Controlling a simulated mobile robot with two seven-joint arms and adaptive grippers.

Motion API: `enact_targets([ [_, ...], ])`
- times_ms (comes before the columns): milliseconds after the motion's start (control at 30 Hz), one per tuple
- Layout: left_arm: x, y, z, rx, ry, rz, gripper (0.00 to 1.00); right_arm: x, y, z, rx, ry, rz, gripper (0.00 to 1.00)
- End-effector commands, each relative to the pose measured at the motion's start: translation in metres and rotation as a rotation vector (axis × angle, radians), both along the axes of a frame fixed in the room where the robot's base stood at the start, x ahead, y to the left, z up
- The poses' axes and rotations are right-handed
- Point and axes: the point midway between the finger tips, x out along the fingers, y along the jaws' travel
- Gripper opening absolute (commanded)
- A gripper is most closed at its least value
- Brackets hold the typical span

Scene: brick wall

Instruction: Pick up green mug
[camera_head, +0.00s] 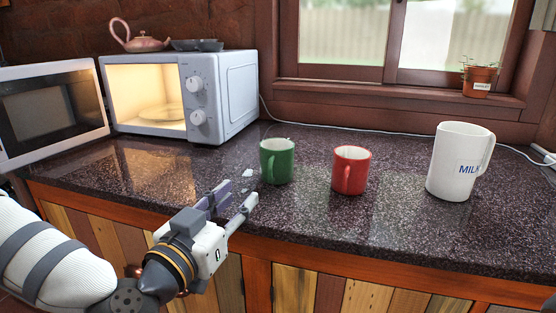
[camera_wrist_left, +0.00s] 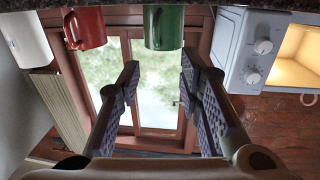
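The green mug (camera_head: 278,162) stands upright on the dark speckled counter, right of the microwave. In the left wrist view, which looks upside down, the green mug (camera_wrist_left: 164,28) shows at the top, beyond the open fingertips (camera_wrist_left: 160,78). My right gripper is not in view.
A red mug (camera_head: 351,170) stands right of the green one, and a large white MILK jug (camera_head: 458,162) further right. The open microwave (camera_head: 190,95) stands at left. A cable runs along the wall.

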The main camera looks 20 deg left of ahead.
Motion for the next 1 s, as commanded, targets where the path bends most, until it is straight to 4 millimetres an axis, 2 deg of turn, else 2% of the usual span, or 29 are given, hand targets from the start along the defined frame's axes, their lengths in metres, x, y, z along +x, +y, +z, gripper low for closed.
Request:
enact_targets([
  [33,0.012,-0.002,-0.009,0.0,0.009,0.0,0.33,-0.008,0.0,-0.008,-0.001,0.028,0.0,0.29],
  [133,0.035,-0.005,-0.008,0.002,0.011,0.0,0.33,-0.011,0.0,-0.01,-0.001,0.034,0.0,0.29],
  [367,0.067,-0.01,-0.007,0.0,0.01,-0.001,0.33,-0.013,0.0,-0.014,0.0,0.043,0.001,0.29],
  [533,0.099,-0.016,-0.01,0.001,0.012,-0.002,0.33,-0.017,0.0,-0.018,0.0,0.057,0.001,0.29],
  [633,0.108,-0.018,-0.008,0.001,0.012,-0.004,0.33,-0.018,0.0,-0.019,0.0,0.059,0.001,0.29],
  [833,0.109,-0.018,-0.006,0.0,0.01,-0.004,0.33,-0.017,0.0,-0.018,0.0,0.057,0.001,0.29],
  [967,0.109,-0.018,-0.007,0.0,0.01,-0.004,0.03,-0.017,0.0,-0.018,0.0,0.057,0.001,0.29],
  [1000,0.109,-0.018,-0.007,0.0,0.01,-0.004,0.0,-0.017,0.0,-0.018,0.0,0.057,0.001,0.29],
])
